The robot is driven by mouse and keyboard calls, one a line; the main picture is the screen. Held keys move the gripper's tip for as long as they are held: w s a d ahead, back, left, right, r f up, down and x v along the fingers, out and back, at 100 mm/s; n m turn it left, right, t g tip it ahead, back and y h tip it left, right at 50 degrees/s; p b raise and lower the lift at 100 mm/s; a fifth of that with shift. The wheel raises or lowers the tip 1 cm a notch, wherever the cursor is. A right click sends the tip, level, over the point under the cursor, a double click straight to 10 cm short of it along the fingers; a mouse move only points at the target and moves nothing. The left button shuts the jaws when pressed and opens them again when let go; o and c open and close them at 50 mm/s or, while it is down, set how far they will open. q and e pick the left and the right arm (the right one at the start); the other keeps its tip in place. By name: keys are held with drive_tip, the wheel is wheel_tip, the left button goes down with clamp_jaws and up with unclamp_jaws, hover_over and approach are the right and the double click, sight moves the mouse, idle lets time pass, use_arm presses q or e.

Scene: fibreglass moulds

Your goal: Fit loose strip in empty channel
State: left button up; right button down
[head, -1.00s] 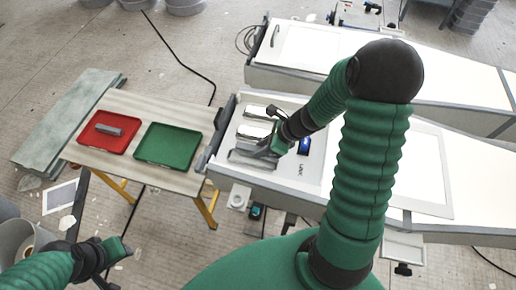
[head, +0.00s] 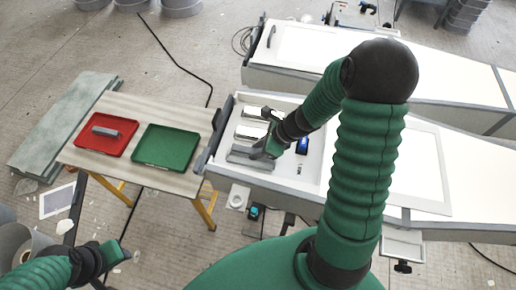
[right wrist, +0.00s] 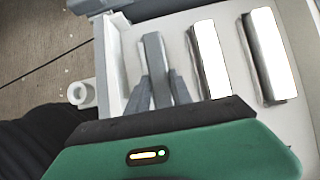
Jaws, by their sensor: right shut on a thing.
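A grey strip (head: 243,158) lies at the near side of the white mould tray (head: 315,165). My right gripper (head: 264,152) is shut on it. In the right wrist view, the strip (right wrist: 154,52) stands between the two grey fingers (right wrist: 158,92), at the left of two bright strips. Its underside is hidden, so I cannot tell whether it is seated in a channel. The two bright strips (right wrist: 210,58) and (right wrist: 265,55) lie parallel to it in the tray. My left gripper (head: 112,258) is low at the left, away from the mould; its jaw opening is unclear.
A wooden trestle table (head: 140,108) stands left of the mould, with a red tray (head: 92,143) holding a grey bar (head: 105,131) and an empty green tray (head: 166,147). A small blue-faced device (head: 302,145) sits in the mould, right of my gripper. A second white mould (head: 310,50) lies behind.

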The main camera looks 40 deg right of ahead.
drive_tip(key=shift+a+f+b, duration=0.3)
drive_tip(key=shift+a+b, duration=0.05)
drive_tip(key=shift+a, duration=0.05)
drive_tip(key=shift+d+f, duration=0.2)
drive_tip(key=shift+f, duration=0.15)
drive_tip(key=shift+d+r, duration=0.15)
drive_tip(key=shift+r, duration=0.05)
drive_tip(key=shift+r+p, duration=0.3)
drive_tip(key=shift+r, duration=0.05)
use_arm(q)
drive_tip(key=shift+a+f, duration=0.15)
drive_tip(key=shift+a, duration=0.1)
use_arm(e)
drive_tip(key=shift+a, duration=0.2)
use_arm(q)
drive_tip(key=shift+f, duration=0.2)
use_arm(e)
drive_tip(key=shift+a, duration=0.25)
use_arm(q)
drive_tip(key=shift+f+b, duration=0.65)
drive_tip(key=shift+b, duration=0.25)
use_arm(e)
drive_tip(key=shift+f, duration=0.8)
